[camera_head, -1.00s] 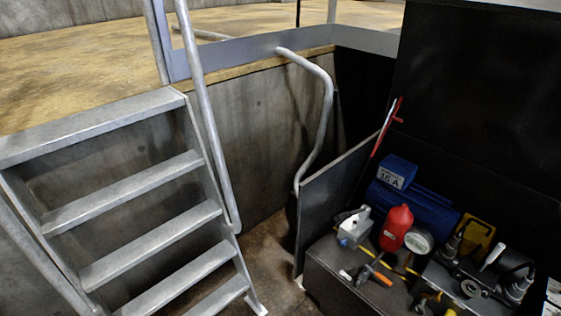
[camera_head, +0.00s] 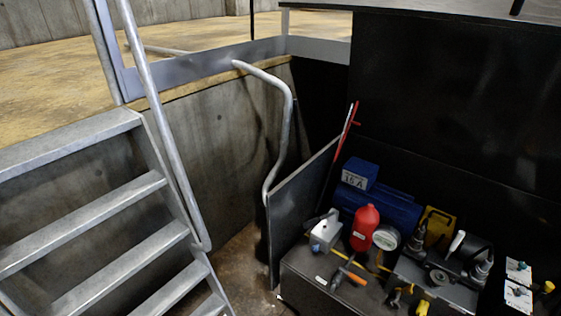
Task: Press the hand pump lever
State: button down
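A thin red rod with a short side piece (camera_head: 349,135) stands up at a slant behind the low dark side panel, beside the blue motor. It may be the hand pump lever, but I cannot tell for certain. On the dark bench below, a grey block with a dark handle (camera_head: 325,232) sits near the left end. A red rounded canister (camera_head: 364,228) stands just right of it. My gripper is not in view.
A blue motor (camera_head: 384,207) lies behind the canister. A round gauge (camera_head: 386,237), a yellow part (camera_head: 438,228) and a valve block (camera_head: 437,279) crowd the bench (camera_head: 314,283). Metal stairs (camera_head: 110,205) and a bent handrail (camera_head: 291,110) stand left. Bare floor shows between stairs and bench.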

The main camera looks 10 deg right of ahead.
aim_at(307, 223)
jog(key=i+z, duration=0.1)
jog(key=i, duration=0.35)
jog(key=i+j+z, duration=0.2)
jog(key=j, duration=0.15)
jog(key=i+j+z, duration=0.25)
jog(key=k+j, duration=0.05)
